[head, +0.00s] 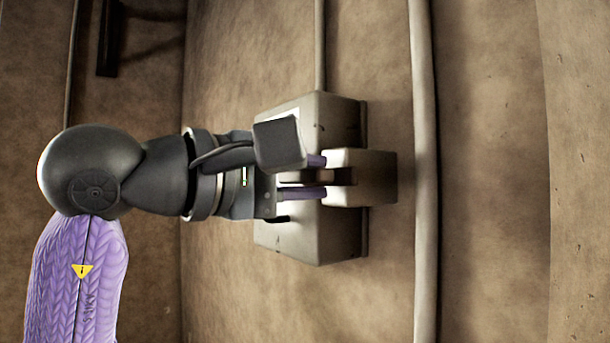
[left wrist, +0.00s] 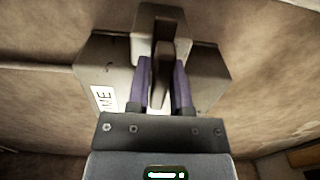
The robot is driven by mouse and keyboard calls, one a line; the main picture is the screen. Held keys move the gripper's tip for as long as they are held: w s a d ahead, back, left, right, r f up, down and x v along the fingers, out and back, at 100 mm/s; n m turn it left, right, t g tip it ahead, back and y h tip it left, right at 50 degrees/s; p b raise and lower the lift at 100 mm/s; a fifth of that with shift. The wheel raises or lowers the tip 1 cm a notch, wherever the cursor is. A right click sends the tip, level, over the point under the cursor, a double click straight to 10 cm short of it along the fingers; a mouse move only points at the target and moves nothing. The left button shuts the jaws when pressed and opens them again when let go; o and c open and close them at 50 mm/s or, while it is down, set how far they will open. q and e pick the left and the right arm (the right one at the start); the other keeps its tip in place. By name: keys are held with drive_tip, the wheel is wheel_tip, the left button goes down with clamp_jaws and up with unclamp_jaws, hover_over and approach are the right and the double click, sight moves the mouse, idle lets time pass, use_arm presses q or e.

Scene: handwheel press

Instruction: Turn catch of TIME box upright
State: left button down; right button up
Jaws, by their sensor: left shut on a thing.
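The TIME box (head: 335,235) is a brownish box on the wall. In the left wrist view the box (left wrist: 205,75) shows a white label (left wrist: 104,98) with the letters "ME" readable; the rest is cut off or hidden. A flat bar, the catch (left wrist: 158,82), stands out from a block (left wrist: 160,22) at the box's edge. My left gripper (head: 322,176) reaches in from the left in the head view. Its two purple fingers are shut on the catch, one on each side. In the head view the catch (head: 342,176) is mostly hidden between the fingers. My right gripper is not in view.
A long pipe (head: 423,170) runs along the wall to the right of the box in the head view. A thinner conduit (head: 319,45) meets the box. A dark bracket (head: 109,38) is at the upper left.

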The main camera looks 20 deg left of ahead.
use_arm(q)
drive_tip(key=shift+f, duration=0.1)
drive_tip(key=n+b, duration=0.1)
drive_tip(key=n, duration=0.3)
drive_tip(key=shift+n, duration=0.4)
drive_tip(key=n+b, duration=0.1)
drive_tip(key=n, duration=0.3)
drive_tip(key=shift+n, duration=0.3)
drive_tip(key=n+b, duration=0.1)
drive_tip(key=n, duration=0.3)
drive_tip(key=shift+b, duration=0.3)
drive_tip(key=shift+n+b, duration=0.55)
drive_tip(key=shift+n, duration=1.75)
drive_tip(key=c, duration=0.6)
unclamp_jaws()
